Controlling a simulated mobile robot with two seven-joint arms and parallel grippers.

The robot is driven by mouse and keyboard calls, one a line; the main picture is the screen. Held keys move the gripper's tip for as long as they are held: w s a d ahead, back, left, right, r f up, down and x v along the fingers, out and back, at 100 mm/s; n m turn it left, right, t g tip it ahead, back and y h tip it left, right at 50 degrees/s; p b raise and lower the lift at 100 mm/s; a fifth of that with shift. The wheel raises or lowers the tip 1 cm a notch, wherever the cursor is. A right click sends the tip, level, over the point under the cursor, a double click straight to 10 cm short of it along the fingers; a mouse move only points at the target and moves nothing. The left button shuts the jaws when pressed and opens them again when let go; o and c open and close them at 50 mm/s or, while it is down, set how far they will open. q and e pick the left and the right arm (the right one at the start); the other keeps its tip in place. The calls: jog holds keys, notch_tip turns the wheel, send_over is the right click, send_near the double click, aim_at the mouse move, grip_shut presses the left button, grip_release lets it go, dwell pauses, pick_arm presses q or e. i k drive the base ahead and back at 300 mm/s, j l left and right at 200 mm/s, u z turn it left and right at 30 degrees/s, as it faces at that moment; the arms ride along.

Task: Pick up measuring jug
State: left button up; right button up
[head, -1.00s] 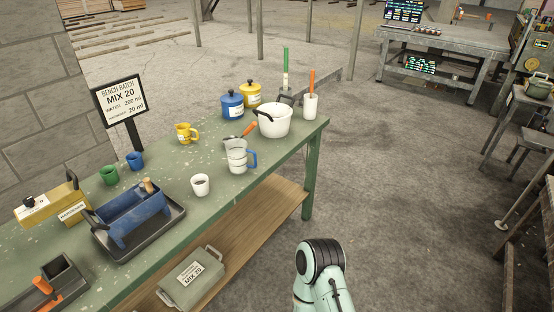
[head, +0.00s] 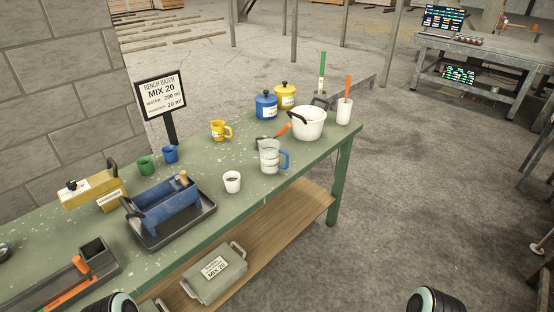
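The measuring jug (head: 270,157) is clear with a blue handle on its right side. It stands upright on the green workbench (head: 208,212), near the front edge, between a small white cup (head: 232,182) and a white pot (head: 308,123). Parts of my two arms show at the bottom edge of the head view, one left of centre and one at the right. Neither gripper's fingers are in view, and nothing of mine touches the jug.
A blue caddy in a black tray (head: 208,209), yellow, green and blue mugs, two lidded canisters and a sign (head: 161,92) stand on the bench. An orange-handled tool (head: 275,137) lies behind the jug. A lidded box (head: 215,275) sits on the lower shelf. Open floor lies right of the bench.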

aim_at(274, 158)
jog(key=u, duration=0.45)
jog(key=i+l+u, duration=0.15)
jog(key=u, duration=0.2)
jog(key=i+l+u, duration=0.1)
jog(key=l+u, duration=0.25)
jog(key=i+l+u, duration=0.1)
jog(key=u, duration=0.3)
jog(key=l+u, duration=0.35)
jog(key=l, duration=0.75)
jog(key=i, duration=0.05)
